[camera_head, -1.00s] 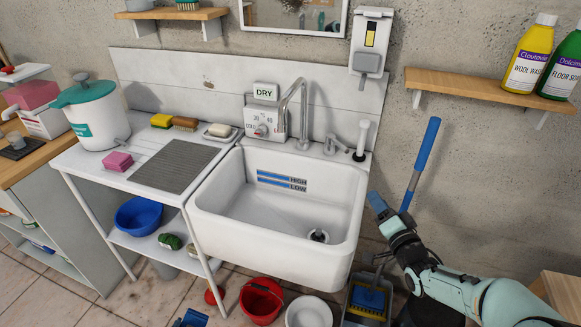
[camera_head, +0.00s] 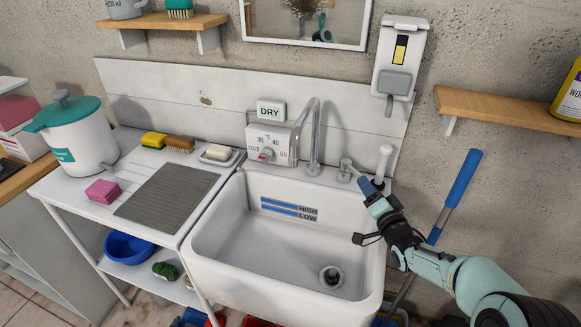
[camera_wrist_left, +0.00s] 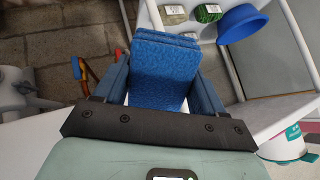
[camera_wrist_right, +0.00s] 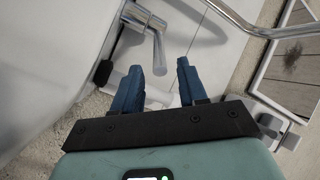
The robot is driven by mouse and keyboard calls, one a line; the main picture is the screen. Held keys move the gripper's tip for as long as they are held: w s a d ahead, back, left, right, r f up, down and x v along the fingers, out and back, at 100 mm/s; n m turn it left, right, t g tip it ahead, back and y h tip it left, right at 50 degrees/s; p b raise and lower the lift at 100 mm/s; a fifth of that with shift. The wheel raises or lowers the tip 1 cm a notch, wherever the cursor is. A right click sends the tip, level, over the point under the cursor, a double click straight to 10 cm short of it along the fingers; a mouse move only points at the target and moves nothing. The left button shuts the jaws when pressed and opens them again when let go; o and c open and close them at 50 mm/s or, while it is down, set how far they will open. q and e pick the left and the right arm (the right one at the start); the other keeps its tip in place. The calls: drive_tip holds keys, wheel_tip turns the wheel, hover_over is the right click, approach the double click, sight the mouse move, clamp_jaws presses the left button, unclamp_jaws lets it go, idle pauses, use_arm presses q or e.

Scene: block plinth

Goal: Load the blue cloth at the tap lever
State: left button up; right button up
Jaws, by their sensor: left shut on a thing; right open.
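The blue cloth (camera_wrist_left: 165,75) is folded and sits between the fingers of my left gripper (camera_wrist_left: 163,90) in the left wrist view. That gripper is shut on it and is outside the head view. The tap lever (camera_head: 345,169) is a small metal handle at the sink's back right, beside the spout. My right gripper (camera_head: 368,190) is open at the sink's back right, just in front of the lever. In the right wrist view the lever (camera_wrist_right: 156,38) points down towards the gap between the open fingers (camera_wrist_right: 159,70). I cannot tell whether they touch it.
The white sink (camera_head: 250,245) is empty, with HIGH and LOW marks. The curved spout (camera_head: 314,135) rises left of the lever, and a white-topped post (camera_head: 382,165) stands right of it. A soap dispenser (camera_head: 400,60) hangs above. A blue-handled pole (camera_head: 458,185) leans at the right.

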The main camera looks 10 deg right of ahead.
sight(359, 173)
drive_tip(key=w, duration=0.7)
drive_tip(key=shift+w, duration=0.1)
clamp_jaws()
